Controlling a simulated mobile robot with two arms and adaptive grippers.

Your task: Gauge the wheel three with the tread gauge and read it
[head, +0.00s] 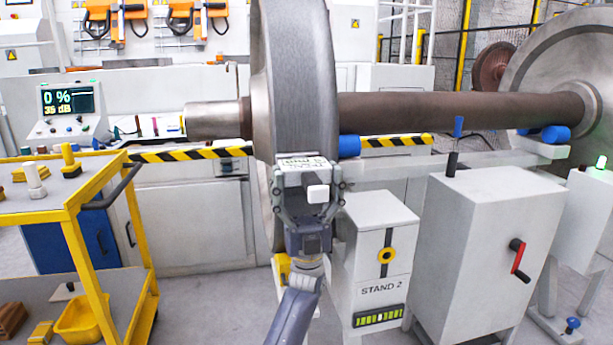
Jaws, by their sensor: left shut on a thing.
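A large grey steel wheel (298,80) stands upright on a brown axle (450,109) in the middle of the head view. I cannot tell from the picture which number it bears. My left gripper (307,190) is in front of the wheel's lower rim, its arm rising from the bottom. It is shut on a pale grey device with dark lettering, seemingly the tread gauge (302,170). The gauge's top edge is at the tread; whether it touches cannot be told. A small white block shows on its front. The lettering is too small to read. My right gripper is not in view.
A grey cabinet marked STAND 2 (379,240) and a larger cabinet with a red crank (519,259) stand right. A yellow trolley (65,217) is at left. Another wheel (570,70) is far right.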

